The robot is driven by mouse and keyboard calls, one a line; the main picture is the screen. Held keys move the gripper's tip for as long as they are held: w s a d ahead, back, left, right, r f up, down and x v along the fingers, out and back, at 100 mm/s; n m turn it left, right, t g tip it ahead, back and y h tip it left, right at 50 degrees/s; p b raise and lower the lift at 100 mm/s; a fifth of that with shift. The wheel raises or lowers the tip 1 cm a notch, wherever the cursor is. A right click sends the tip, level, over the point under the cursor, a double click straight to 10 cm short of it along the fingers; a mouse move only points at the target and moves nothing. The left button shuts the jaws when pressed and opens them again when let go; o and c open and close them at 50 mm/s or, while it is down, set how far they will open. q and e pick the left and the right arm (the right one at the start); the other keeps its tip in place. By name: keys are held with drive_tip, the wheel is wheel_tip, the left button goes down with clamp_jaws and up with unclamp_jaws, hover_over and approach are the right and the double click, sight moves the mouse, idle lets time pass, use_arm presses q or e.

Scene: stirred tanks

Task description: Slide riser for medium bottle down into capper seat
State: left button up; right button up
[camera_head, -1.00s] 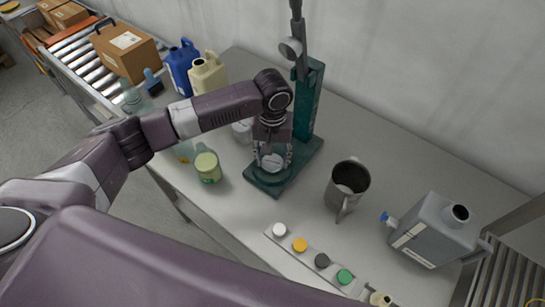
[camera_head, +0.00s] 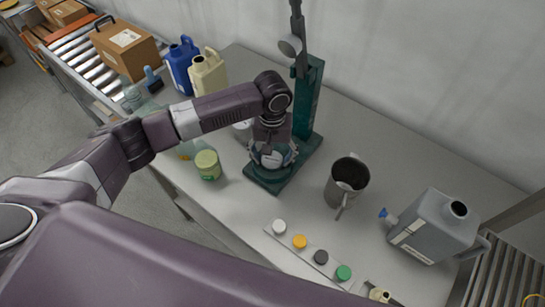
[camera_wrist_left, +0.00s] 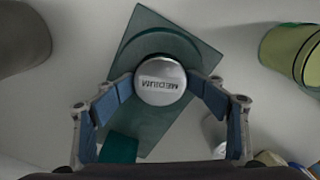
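The riser for medium bottle (camera_wrist_left: 160,80) is a round pale piece with MEDIUM on its top, seen in the left wrist view. In the head view the riser (camera_head: 273,160) shows between my left fingers, over the seat of the green capper (camera_head: 308,100). The capper's base plate and round seat (camera_wrist_left: 150,44) lie beneath it; how deep it sits is hidden. My right gripper is not in view.
A metal jug (camera_head: 346,183) stands right of the capper and a green-yellow jar (camera_head: 208,165) left. A strip of coloured caps (camera_head: 321,257) lies in front. A grey canister (camera_head: 437,228) stands at the right. The capper's column and lever (camera_head: 291,46) rise behind my gripper.

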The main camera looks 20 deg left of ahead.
sight(272, 158)
use_arm(q)
drive_tip(key=shift+f, duration=0.1)
drive_tip(key=shift+r, duration=0.2)
wheel_tip(272, 158, up, 13)
drive_tip(key=b, duration=0.3)
idle(0.5)
